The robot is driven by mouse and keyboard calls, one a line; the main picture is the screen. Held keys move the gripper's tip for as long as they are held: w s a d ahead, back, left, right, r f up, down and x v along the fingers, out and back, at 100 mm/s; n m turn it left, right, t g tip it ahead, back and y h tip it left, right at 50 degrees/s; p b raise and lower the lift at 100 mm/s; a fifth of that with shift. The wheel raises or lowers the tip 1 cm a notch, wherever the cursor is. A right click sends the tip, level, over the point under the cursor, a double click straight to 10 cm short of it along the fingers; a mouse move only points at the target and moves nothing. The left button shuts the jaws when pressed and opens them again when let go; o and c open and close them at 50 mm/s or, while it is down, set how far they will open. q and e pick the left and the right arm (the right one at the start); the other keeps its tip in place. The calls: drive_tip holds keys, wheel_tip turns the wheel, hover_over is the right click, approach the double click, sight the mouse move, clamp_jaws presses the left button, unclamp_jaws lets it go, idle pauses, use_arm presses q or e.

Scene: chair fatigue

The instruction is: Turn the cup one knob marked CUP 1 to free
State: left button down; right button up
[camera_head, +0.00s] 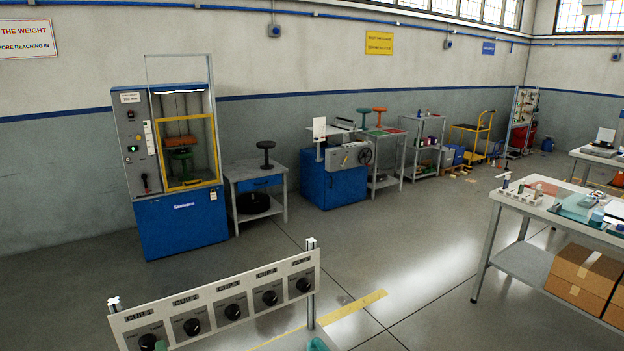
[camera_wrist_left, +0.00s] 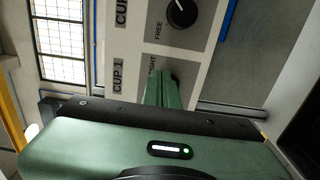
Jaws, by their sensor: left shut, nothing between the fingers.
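A pale panel (camera_head: 215,303) with a row of several black knobs stands at the bottom left of the head view. The leftmost knob (camera_head: 147,342) is at the picture's lower edge. In the left wrist view the CUP 1 label (camera_wrist_left: 117,75) is readable, and its dark knob (camera_wrist_left: 177,74) is partly hidden by my fingers. The marking TIGHT shows beside it. My left gripper (camera_wrist_left: 160,88) is shut and empty, its green fingertips right at that knob; I cannot tell whether they touch. Its tip (camera_head: 162,345) just shows in the head view. My right gripper is not identifiable.
A neighbouring knob (camera_wrist_left: 182,13) marked FREE sits close to the fingers. A blue test machine (camera_head: 180,218) and a small table (camera_head: 257,172) stand behind the panel. A workbench (camera_head: 510,194) is at the right. Open floor lies between.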

use_arm(q)
drive_tip(key=shift+p+v, duration=0.4)
drive_tip(key=shift+v, duration=1.3)
drive_tip(key=shift+w+d, duration=0.1)
drive_tip(key=shift+w, duration=0.05)
